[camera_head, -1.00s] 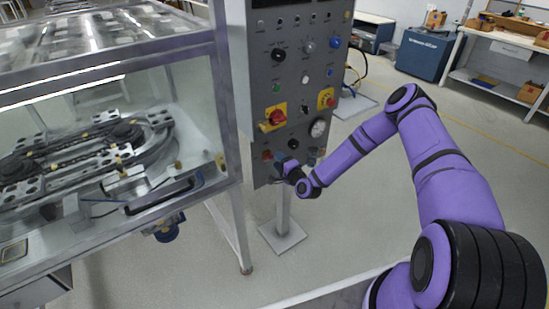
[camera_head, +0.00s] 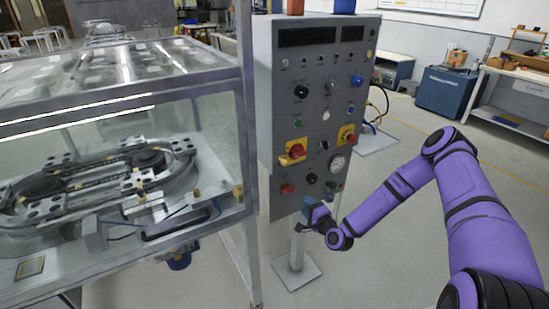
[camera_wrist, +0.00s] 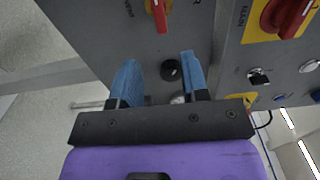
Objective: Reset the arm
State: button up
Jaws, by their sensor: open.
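My purple arm (camera_head: 392,202) reaches from the lower right towards the grey control panel (camera_head: 270,120). My gripper (camera_head: 310,208) is at the lower edge of the panel in the head view. In the wrist view the gripper (camera_wrist: 160,80) shows two blue fingers spread apart, with nothing between them. A black knob (camera_wrist: 171,70) on the panel shows beyond the gap between the fingers. I cannot tell how far the fingertips are from the panel face.
A glass-sided cabinet (camera_head: 120,105) with an oval track (camera_head: 95,180) stands at left. A blue cabinet (camera_head: 446,92) and a workbench (camera_head: 515,90) are behind. Floor at right is clear.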

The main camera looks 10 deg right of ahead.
notch_tip(320, 180, up, 15)
jog(key=w+d+n+g, duration=0.2)
jog(key=n+g, duration=0.5)
jog(key=n, duration=0.3)
jog(key=s+d+r+n+g+h, duration=0.1)
jog(key=s+r+n+h, duration=0.2)
jog(key=r, duration=0.7)
jog(key=s+d+r+g+h, duration=0.15)
jog(key=s+r, duration=0.35)
jog(key=r, duration=0.5)
jog(key=s+r+g+h, duration=0.1)
jog(key=s+r+h, duration=0.1)
jog(key=s+r, duration=1.15)
jog(key=s+a+r, duration=0.1)
jog(key=s, duration=0.9)
jog(key=s+a+r+n+g, duration=0.1)
jog(key=s+r, duration=0.1)
jog(key=s, duration=0.8)
jog(key=shift+a+n+y, duration=0.2)
jog(key=shift+n+y, duration=0.1)
jog(key=shift+y, duration=0.15)
